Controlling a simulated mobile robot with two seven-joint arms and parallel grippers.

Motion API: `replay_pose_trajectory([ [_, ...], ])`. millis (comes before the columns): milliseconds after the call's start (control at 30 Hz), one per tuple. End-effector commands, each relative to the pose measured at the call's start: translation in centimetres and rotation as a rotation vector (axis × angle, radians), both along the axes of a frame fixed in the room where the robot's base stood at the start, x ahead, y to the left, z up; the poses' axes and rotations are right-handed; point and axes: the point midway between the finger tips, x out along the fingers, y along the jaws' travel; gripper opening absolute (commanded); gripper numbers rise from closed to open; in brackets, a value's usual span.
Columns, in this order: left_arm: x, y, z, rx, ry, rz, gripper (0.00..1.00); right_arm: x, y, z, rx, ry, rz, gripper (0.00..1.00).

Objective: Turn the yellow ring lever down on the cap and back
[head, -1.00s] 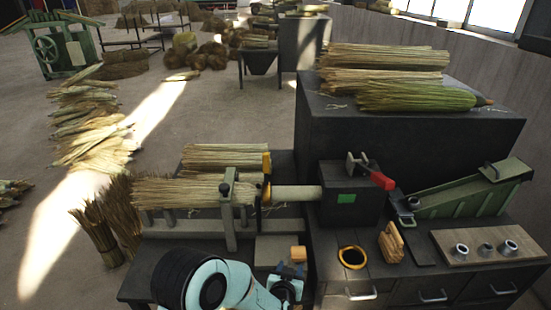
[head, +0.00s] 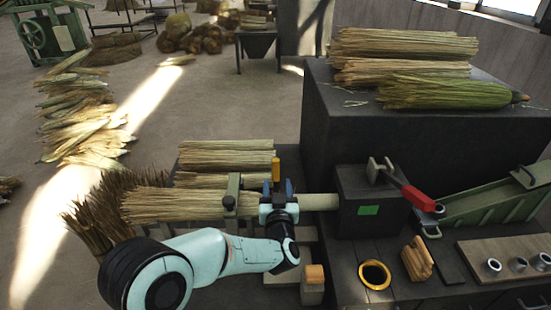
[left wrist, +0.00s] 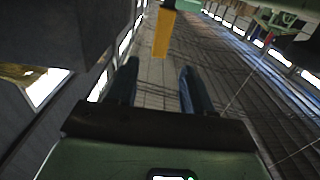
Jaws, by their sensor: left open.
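The yellow lever (head: 275,168) stands upright above the bound end of a straw bundle (head: 175,205), where the bundle meets a pale handle (head: 318,202). My left gripper (head: 277,187) points up in front of that end, with its blue fingers open and apart just below the lever's top. In the left wrist view the lever (left wrist: 163,33) hangs ahead of and between the two open fingers (left wrist: 157,78), and I see no contact. The cap and the lever's lower part are hidden behind my gripper. My right gripper is not in view.
A dark box with a red-handled clamp (head: 418,198) stands right of the handle. A post clamp (head: 231,192) holds the bundle left of my gripper. A loose yellow-rimmed ring (head: 374,274), wooden pieces (head: 417,262) and metal collars on a board (head: 508,258) lie on the bench.

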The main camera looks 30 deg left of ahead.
Motion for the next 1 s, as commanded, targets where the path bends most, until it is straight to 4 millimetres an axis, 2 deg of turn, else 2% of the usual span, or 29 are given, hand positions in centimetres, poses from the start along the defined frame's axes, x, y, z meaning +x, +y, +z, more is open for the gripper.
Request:
replay_pose_trajectory([
  [300,5.7,3.6,0.2,0.003,-0.001,0.003,0.51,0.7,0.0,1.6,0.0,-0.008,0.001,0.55],
  [500,8.6,5.3,0.2,0.002,-0.001,0.001,0.51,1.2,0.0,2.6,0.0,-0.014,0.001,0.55],
  [700,9.9,6.2,0.1,0.001,-0.001,0.0,0.51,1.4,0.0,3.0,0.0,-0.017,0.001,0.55],
  [1000,10.1,6.2,0.0,0.001,0.001,0.0,0.51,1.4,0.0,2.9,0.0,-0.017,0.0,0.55],
])
